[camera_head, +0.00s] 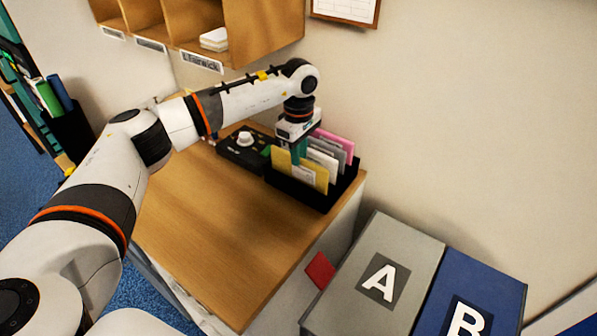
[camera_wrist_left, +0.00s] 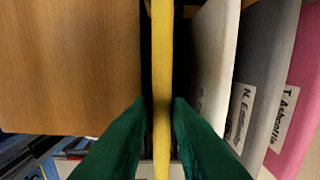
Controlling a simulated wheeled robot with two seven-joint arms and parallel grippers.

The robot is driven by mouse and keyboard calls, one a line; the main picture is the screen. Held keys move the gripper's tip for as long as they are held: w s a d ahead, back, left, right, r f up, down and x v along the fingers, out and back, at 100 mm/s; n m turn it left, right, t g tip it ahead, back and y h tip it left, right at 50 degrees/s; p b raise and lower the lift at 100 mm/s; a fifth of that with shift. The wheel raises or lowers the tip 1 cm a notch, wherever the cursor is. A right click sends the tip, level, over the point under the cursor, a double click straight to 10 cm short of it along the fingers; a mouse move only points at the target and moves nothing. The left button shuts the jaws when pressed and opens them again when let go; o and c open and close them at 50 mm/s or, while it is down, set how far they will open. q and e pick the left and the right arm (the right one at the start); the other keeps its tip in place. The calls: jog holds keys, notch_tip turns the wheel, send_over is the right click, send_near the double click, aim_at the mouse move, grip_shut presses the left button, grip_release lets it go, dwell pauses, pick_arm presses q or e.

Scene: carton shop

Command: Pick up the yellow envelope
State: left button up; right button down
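The yellow envelope (camera_head: 319,176) stands upright at the front of the black rack (camera_head: 320,203), with a pale label on its face. In the left wrist view the yellow envelope (camera_wrist_left: 162,60) shows edge-on as a narrow strip. My left gripper (camera_head: 297,158) points down over the rack at the envelope's left part. Its green fingers (camera_wrist_left: 161,105) lie one on each side of the envelope, very close to it. I cannot tell whether they press on it. My right gripper is not in view.
White, grey and pink (camera_head: 340,143) envelopes stand behind the yellow one. A dark device with a white knob (camera_head: 245,138) sits left of the rack. Box A (camera_head: 345,300) and box B (camera_head: 495,285) stand at right. The desk front (camera_head: 215,225) is clear.

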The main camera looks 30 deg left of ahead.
aim_at(298, 172)
pick_arm(q)
jog(key=shift+w+f, duration=0.15)
jog(key=shift+f, duration=0.6)
notch_tip(298, 172, down, 4)
jog(key=p, duration=0.2)
jog(key=shift+f+p, duration=0.15)
jog(key=shift+p, duration=0.15)
jog(key=shift+a+f, duration=0.1)
jog(key=shift+f, duration=0.35)
grip_shut()
